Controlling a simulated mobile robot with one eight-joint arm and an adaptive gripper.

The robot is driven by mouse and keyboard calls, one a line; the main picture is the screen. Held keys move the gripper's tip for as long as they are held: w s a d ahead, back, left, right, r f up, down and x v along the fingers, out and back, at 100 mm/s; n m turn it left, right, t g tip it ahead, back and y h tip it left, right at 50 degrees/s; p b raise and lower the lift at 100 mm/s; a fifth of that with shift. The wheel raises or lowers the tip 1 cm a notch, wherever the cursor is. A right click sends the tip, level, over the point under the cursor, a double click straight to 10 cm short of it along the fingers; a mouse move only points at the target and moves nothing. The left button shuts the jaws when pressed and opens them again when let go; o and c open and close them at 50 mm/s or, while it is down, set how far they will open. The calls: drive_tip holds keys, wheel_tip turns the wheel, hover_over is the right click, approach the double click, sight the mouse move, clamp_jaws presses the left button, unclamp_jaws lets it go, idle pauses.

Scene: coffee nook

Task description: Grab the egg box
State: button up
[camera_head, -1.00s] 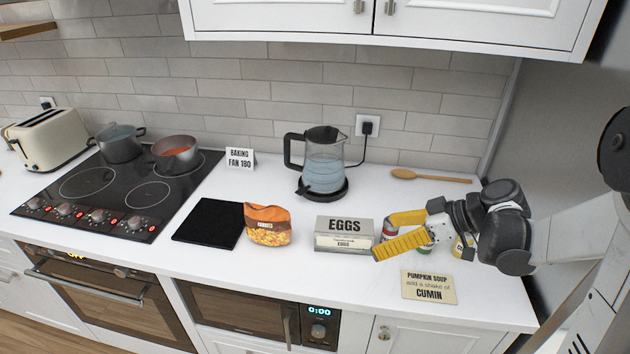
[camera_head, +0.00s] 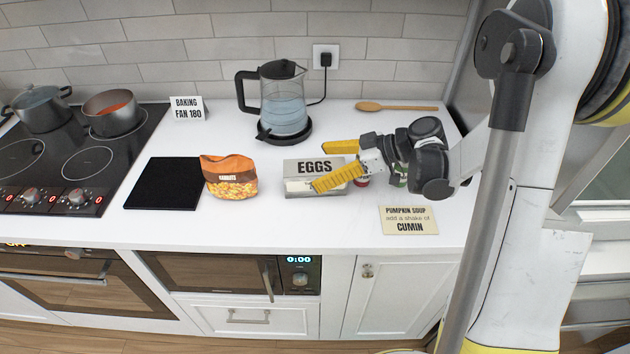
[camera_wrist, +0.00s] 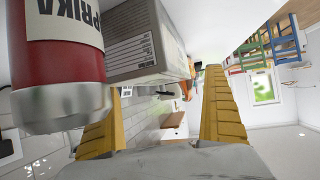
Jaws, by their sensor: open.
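The egg box (camera_head: 300,169), a grey carton marked EGGS, stands on the white counter; its side also shows in the wrist view (camera_wrist: 150,45). My gripper (camera_head: 320,167) is open, with its two yellow fingers reaching in from the right at the box's right half. One finger shows at the back top edge, the other across the front face. In the wrist view my gripper (camera_wrist: 165,85) has its fingers apart, with the box partly between and above them in the picture. I cannot tell whether either finger touches the box.
A red-labelled paprika container (camera_wrist: 62,60) stands close beside the box, mostly hidden by my gripper in the head view. An orange bag (camera_head: 229,177) is just left of the box. The kettle (camera_head: 284,105) stands behind. A cumin card (camera_head: 408,220) lies front right.

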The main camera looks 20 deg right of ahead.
drive_tip(key=shift+x, duration=1.1)
drive_tip(key=shift+d, duration=0.1)
drive_tip(key=c, duration=1.7)
drive_tip(key=shift+o, duration=0.2)
